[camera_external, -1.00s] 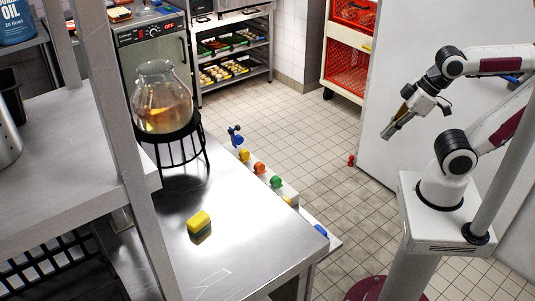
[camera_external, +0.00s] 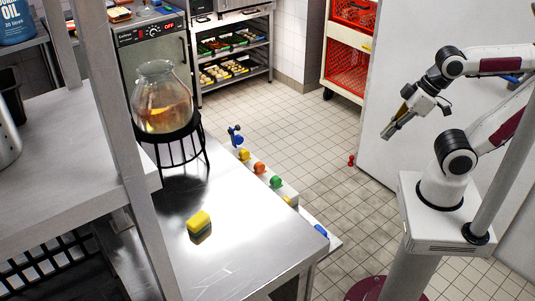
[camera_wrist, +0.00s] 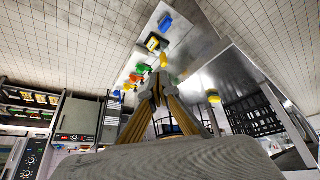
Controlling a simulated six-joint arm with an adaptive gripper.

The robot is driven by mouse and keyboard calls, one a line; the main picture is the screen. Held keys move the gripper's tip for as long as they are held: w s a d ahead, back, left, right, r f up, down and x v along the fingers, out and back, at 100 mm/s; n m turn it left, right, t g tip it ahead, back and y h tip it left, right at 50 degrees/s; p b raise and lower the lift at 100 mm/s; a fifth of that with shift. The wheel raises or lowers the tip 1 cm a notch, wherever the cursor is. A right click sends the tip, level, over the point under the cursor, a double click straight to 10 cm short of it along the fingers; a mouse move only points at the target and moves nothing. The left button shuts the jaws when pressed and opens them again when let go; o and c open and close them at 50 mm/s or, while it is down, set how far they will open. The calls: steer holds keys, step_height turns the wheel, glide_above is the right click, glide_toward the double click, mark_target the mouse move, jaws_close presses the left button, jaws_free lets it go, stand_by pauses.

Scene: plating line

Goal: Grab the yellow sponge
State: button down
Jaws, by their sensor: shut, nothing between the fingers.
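The yellow sponge (camera_external: 199,221) lies on the steel table (camera_external: 238,258), with a darker green side facing down. It also shows small in the wrist view (camera_wrist: 213,97), right of the fingers. My gripper (camera_external: 386,136) is held in the air at the right, well apart from the sponge and beyond the table's right end. Its fingers meet at the tips in the wrist view (camera_wrist: 160,76), with nothing between them.
A glass jug (camera_external: 162,98) of amber liquid stands on a black stand (camera_external: 181,150) behind the sponge. Colored knobs (camera_external: 260,168) line the table's far right edge. A steel shelf post (camera_external: 135,160) rises at the left. The tabletop around the sponge is clear.

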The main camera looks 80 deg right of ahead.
stand_by(0.4)
steer(key=c, duration=1.6)
jaws_free()
